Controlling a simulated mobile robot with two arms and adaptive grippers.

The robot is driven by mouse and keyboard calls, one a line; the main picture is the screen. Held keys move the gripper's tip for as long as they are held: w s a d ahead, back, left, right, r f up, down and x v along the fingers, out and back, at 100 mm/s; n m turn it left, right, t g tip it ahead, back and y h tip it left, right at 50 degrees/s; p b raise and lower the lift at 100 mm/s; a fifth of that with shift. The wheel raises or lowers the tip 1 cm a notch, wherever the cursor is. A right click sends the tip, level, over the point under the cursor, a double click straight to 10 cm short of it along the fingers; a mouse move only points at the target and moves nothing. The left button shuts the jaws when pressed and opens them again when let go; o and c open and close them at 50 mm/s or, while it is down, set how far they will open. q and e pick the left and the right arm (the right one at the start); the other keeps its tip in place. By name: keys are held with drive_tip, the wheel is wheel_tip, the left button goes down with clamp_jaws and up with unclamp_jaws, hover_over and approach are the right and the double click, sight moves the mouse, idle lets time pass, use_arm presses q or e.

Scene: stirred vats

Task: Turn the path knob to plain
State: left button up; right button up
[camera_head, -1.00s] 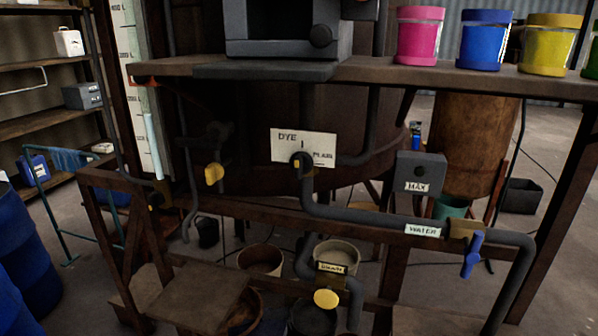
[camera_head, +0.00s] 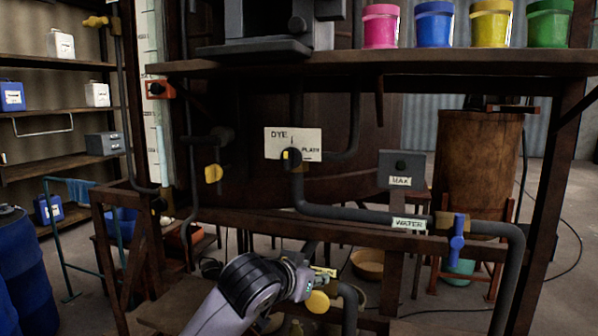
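The path knob (camera_head: 291,157) is a small dark knob with a yellow mark, on the pipe in front of the white sign (camera_head: 307,140). The sign reads DYE at its upper left and PLAIN at its lower right, with a short line between. The yellow mark seems to stand upright, on the left of the knob; which word it points to is not clear. My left arm comes in from the bottom left, and its wrist end (camera_head: 297,277) is well below the knob, apart from it. Its fingers cannot be made out. My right gripper is not in view.
A grey pipe runs right from below the knob to a blue-handled WATER valve (camera_head: 457,238). A MAX box (camera_head: 401,169) is right of the sign. Yellow handles are at left (camera_head: 214,173) and by my wrist (camera_head: 317,301). A shelf (camera_head: 370,64) with coloured jars crosses above. Space before the knob looks clear.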

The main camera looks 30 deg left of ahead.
use_arm(q)
drive_tip(key=s+a+r+n+t+y+b, duration=0.1)
drive_tip(key=s+r+t, duration=0.1)
drive_tip(key=s+r, duration=0.45)
drive_tip(key=s+a+r+t+y, duration=0.1)
drive_tip(key=s+a+r, duration=0.15)
drive_tip(key=r, duration=0.65)
drive_tip(key=s+r+n+t+y+b, duration=0.1)
drive_tip(key=s+r+t, duration=0.1)
drive_tip(key=s+r, duration=0.4)
drive_tip(key=p, duration=0.8)
approach(286, 156)
drive_tip(key=x, duration=0.8)
drive_tip(key=shift+w+p, duration=0.35)
drive_tip(key=shift+w, duration=0.05)
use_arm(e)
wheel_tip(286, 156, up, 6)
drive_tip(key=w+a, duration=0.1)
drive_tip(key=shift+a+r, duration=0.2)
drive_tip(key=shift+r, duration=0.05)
use_arm(q)
drive_tip(key=shift+c, duration=0.3)
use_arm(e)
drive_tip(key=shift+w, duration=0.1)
use_arm(q)
drive_tip(key=c, duration=0.7)
clamp_jaws()
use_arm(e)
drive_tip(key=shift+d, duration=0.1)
